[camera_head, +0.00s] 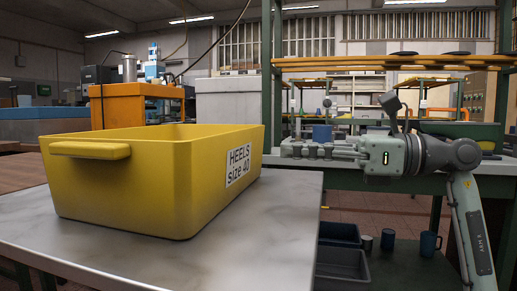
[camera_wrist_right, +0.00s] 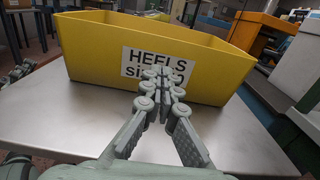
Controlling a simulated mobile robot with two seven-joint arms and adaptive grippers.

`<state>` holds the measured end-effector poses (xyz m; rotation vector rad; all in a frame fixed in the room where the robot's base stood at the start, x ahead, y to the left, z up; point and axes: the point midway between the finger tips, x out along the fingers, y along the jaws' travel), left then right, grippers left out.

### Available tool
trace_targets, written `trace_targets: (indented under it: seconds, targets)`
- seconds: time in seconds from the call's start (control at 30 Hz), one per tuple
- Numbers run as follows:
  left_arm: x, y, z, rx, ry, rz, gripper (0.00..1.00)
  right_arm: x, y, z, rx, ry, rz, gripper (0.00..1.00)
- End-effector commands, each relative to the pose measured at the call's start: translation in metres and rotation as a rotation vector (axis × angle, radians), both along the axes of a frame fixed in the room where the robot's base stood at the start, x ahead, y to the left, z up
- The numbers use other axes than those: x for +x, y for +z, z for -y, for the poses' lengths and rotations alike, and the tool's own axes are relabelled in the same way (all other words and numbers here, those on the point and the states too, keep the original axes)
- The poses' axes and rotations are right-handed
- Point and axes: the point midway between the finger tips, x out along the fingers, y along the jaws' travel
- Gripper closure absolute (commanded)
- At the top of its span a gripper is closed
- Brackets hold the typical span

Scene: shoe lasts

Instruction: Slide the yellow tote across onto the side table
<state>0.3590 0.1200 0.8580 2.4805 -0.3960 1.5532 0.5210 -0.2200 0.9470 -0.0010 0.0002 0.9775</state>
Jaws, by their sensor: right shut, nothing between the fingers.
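The yellow tote (camera_head: 115,190) stands upright on a grey metal tabletop (camera_head: 250,232), its "HEELS size 40" label on the right end wall and a grip lip on the near left wall. My right gripper (camera_head: 286,148) is shut and empty, pointing left at the labelled wall with a small visible gap in the head view. In the right wrist view the gripper's fingertips (camera_wrist_right: 165,74) cover part of the label on the tote (camera_wrist_right: 100,62); contact cannot be told there. A brown tabletop (camera_head: 18,172) lies left of the tote; I cannot tell if it is the side table.
Dark grey bins (camera_head: 340,264) and blue mugs (camera_head: 429,243) sit low at the right. A green-framed workbench (camera_head: 350,180) stands behind my right arm. An orange cabinet (camera_head: 135,103) is behind the tote. Bare metal tabletop lies in front of the tote.

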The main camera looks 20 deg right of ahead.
Motion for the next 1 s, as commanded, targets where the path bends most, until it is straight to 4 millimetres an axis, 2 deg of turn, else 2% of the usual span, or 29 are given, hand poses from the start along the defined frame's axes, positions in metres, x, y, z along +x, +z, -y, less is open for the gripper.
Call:
trace_targets:
  seconds: [0.1, 0.33, 0.87, 1.0]
  targets:
    - [0.002, 0.000, 0.001, 0.003, -0.001, -0.011, 1.00, 0.013, 0.001, -0.022, 0.002, 0.004, 0.002, 1.00]
    - [0.001, -0.001, 0.001, 0.003, 0.000, -0.009, 1.00, 0.031, 0.000, -0.048, 0.002, 0.002, 0.002, 1.00]
    - [0.001, 0.000, 0.000, 0.001, 0.000, -0.004, 1.00, 0.038, 0.000, -0.055, 0.001, 0.001, -0.002, 1.00]
    - [0.010, 0.000, 0.004, 0.021, -0.004, -0.063, 1.00, 0.052, 0.004, -0.060, 0.005, 0.005, -0.002, 1.00]
